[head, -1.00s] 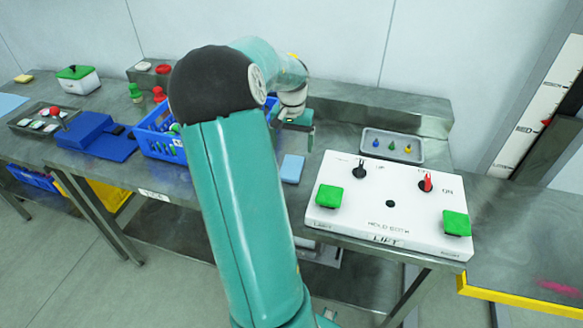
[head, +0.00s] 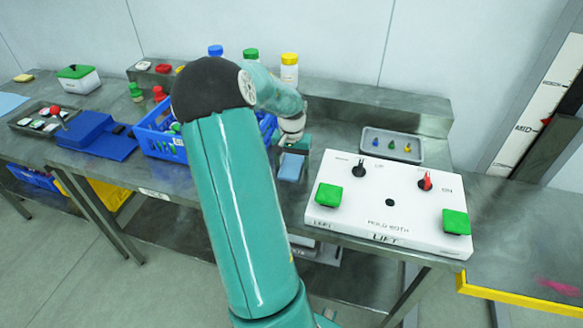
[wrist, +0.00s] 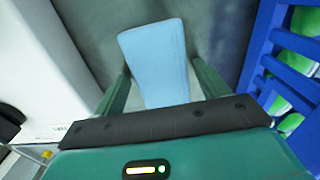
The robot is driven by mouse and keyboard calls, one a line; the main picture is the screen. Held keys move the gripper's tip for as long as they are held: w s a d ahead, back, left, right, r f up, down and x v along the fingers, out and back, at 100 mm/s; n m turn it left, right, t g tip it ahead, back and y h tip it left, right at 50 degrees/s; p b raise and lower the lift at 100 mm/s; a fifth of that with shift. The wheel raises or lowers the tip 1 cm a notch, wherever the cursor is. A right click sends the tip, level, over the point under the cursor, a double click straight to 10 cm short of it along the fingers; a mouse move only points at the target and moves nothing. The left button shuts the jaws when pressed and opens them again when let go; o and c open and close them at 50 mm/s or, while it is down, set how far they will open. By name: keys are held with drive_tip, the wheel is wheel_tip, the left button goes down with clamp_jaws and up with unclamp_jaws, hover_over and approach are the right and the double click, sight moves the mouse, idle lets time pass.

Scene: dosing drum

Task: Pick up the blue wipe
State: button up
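The blue wipe (head: 290,170) is a light blue flat rectangle on the steel bench, between the blue crate and the white LIFT panel. In the head view my gripper (head: 293,148) is over its far part and hides that part. In the wrist view the wipe (wrist: 153,45) runs in between the two green fingers of my gripper (wrist: 161,72). The fingers are apart, one on each side of the wipe, with a gap at each side. How high the fingertips are above the bench I cannot tell.
The blue crate (head: 165,145) with green-topped items stands close on the left. The white LIFT panel (head: 385,210) with green buttons and knobs stands close on the right. Behind it is a grey tray (head: 392,146) with small coloured pieces. Capped bottles (head: 289,72) stand at the back.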

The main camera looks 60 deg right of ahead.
sight(291, 166)
drive_tip(key=c, duration=0.7)
drive_tip(key=shift+r, duration=0.15)
drive_tip(key=shift+r, duration=0.55)
wheel_tip(291, 166, up, 2)
drive_tip(key=shift+a+r, duration=0.1)
drive_tip(key=s+a+r, duration=0.2)
drive_tip(key=a+r, duration=0.2)
drive_tip(key=a, duration=0.2)
drive_tip(key=s+a+r, duration=0.3)
drive_tip(key=a+r, duration=0.2)
drive_tip(key=a, duration=0.1)
drive_tip(key=shift+s+a+r, duration=0.2)
drive_tip(key=shift+s+a, duration=0.1)
drive_tip(key=shift+s, duration=0.05)
